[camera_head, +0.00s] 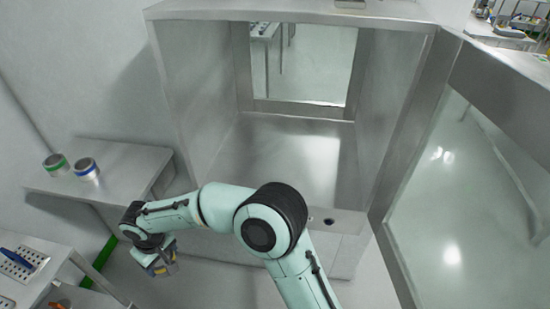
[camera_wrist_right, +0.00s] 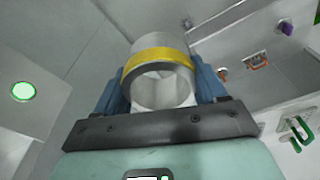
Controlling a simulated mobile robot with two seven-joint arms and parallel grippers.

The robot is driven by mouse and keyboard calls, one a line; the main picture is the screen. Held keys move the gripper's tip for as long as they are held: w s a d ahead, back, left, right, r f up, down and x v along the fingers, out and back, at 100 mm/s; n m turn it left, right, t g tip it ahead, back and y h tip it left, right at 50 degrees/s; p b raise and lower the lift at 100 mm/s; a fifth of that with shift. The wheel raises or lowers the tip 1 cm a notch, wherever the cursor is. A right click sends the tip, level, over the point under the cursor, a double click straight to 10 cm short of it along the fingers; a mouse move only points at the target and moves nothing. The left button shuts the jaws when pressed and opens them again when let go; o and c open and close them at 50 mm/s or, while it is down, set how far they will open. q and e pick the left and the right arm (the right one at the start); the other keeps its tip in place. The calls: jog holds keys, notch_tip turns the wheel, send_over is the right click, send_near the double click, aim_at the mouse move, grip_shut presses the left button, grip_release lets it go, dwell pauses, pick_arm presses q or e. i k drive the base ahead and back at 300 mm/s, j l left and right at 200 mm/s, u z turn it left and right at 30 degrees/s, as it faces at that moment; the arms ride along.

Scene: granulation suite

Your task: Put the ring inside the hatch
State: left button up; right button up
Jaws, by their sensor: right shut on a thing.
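In the head view my right arm reaches across the front of the open hatch (camera_head: 290,150) to the left. My right gripper (camera_head: 162,264) is low at the lower left, in front of the small steel shelf and outside the hatch. In the right wrist view, my right gripper (camera_wrist_right: 160,92) is shut on a grey ring with a yellow band (camera_wrist_right: 160,58), held between its two blue fingers. The ring is mostly hidden in the head view. The hatch door (camera_head: 470,170) stands open on the right. The hatch floor is bare. My left gripper is not in view.
A steel shelf (camera_head: 115,178) left of the hatch bears a green-banded ring (camera_head: 56,164) and a blue-banded ring (camera_head: 86,168). A table with a perforated tray (camera_head: 22,262) is at the lower left. My right arm crosses the hatch's front edge.

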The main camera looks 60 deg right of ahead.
aim_at(274, 142)
jog(key=k+j+z, duration=0.1)
jog(key=z, duration=0.9)
